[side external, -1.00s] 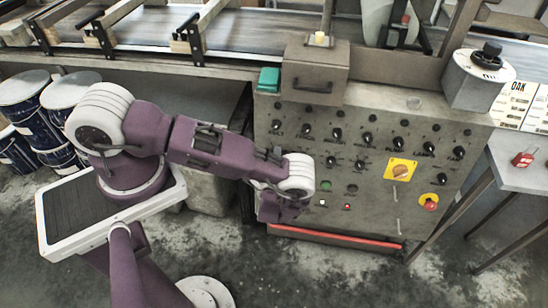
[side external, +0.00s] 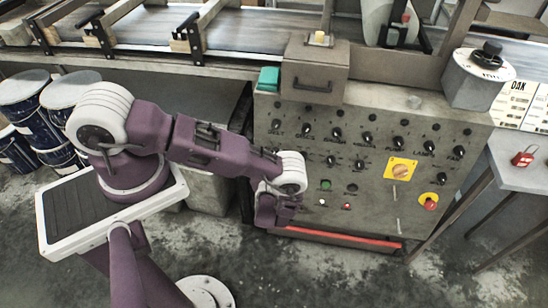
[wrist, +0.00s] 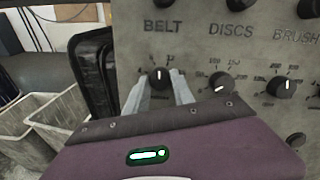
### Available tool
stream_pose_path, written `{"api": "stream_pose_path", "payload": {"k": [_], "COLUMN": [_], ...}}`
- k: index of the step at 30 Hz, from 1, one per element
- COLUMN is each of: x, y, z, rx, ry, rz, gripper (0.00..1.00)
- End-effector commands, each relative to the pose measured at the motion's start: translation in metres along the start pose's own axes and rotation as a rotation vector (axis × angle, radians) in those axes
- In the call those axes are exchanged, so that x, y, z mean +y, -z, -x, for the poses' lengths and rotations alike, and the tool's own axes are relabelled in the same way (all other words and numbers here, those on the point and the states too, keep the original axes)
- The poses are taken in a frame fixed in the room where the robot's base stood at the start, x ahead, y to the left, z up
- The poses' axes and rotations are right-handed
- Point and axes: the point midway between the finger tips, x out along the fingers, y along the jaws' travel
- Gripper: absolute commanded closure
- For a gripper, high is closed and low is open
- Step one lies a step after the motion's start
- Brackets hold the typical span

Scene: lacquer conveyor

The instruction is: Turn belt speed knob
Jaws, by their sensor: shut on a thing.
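The belt speed knob (wrist: 158,75) is a small black knob with a white pointer line and a printed scale around it. It sits below the word BELT on the grey control panel (side external: 370,185). In the wrist view my gripper (wrist: 159,82) has one pale finger on each side of the knob, shut on it. The pointer line stands close to upright. In the side external view my gripper (side external: 277,208) is at the panel's left part, and my wrist hides the fingers and this knob.
The DISCS knob (wrist: 221,84) and the BRUSH knob (wrist: 282,87) stand to the right in the same row. A yellow-backed switch (side external: 401,169) and a red stop button (side external: 430,202) are further right. A red bar (side external: 345,238) runs along the panel's bottom.

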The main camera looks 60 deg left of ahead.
Motion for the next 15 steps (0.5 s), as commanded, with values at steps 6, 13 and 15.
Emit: {"api": "stream_pose_path", "payload": {"k": [6, 13, 15], "x": [0.0013, 0.0008, 0.0003], "y": [-0.0003, -0.0004, -0.0005], "z": [-0.0002, -0.0002, -0.0002], "rx": [-0.009, -0.014, -0.016], "ry": [0.008, 0.018, 0.021], "rz": [-0.125, -0.204, -0.217], "gripper": [1.0, 1.0, 1.0]}}
